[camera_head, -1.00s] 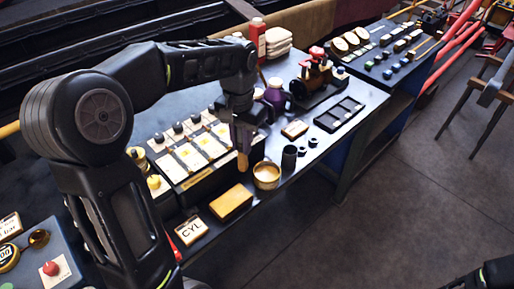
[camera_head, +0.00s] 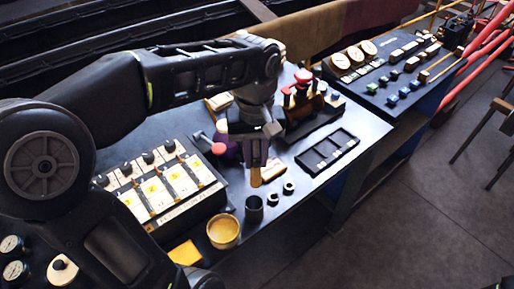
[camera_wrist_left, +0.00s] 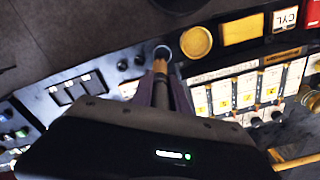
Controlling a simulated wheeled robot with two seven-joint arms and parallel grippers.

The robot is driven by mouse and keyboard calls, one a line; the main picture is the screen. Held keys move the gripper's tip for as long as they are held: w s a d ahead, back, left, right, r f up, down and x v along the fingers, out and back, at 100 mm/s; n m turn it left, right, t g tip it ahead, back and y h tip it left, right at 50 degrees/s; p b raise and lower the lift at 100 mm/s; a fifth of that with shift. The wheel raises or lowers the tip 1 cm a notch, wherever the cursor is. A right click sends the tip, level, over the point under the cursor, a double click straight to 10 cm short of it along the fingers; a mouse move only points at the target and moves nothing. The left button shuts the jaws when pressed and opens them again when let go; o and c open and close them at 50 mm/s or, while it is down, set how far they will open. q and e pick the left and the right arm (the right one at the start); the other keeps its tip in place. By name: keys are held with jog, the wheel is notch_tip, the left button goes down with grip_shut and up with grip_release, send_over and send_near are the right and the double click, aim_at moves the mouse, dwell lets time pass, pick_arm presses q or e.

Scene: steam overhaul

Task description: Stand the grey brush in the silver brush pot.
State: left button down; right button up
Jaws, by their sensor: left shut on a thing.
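My left gripper (camera_head: 256,156) is shut on the brush (camera_head: 256,178), which points down with its tan end lowest. In the left wrist view, the brush (camera_wrist_left: 160,68) shows a tan end and a darker part between the fingers (camera_wrist_left: 161,94). The brush pot (camera_head: 254,209) is a small, dark grey open cylinder standing on the bench. The brush's tip appears above and just behind it in the head view. In the left wrist view, the tip overlaps the near edge of the pot (camera_wrist_left: 162,52); whether they touch I cannot tell. My right gripper is out of view.
A brass-coloured tin (camera_head: 223,240) stands left of the pot. Two dark nuts (camera_head: 273,199) lie close on its right. A black divided tray (camera_head: 328,151) lies farther right. A block with yellow-marked panels (camera_head: 170,190) stands to the left, and a red-topped model (camera_head: 300,101) behind.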

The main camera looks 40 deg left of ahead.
aim_at(254, 186)
pick_arm(q)
jog(key=shift+s+a+r+n, duration=0.1)
jog(key=shift+s+r+n, duration=0.05)
jog(key=shift+s+n, duration=0.35)
jog(key=shift+w, duration=0.2)
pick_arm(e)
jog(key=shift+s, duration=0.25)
pick_arm(q)
jog(key=shift+s, duration=0.1)
jog(key=shift+f, duration=0.2)
jog(key=shift+f+b, duration=1.3)
jog(key=shift+f, duration=0.2)
jog(key=shift+f+b, duration=3.5)
jog(key=shift+f, duration=0.95)
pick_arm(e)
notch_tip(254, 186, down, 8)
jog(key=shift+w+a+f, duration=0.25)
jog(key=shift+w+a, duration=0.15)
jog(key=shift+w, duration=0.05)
pick_arm(q)
jog(key=c, duration=1.2)
grip_release()
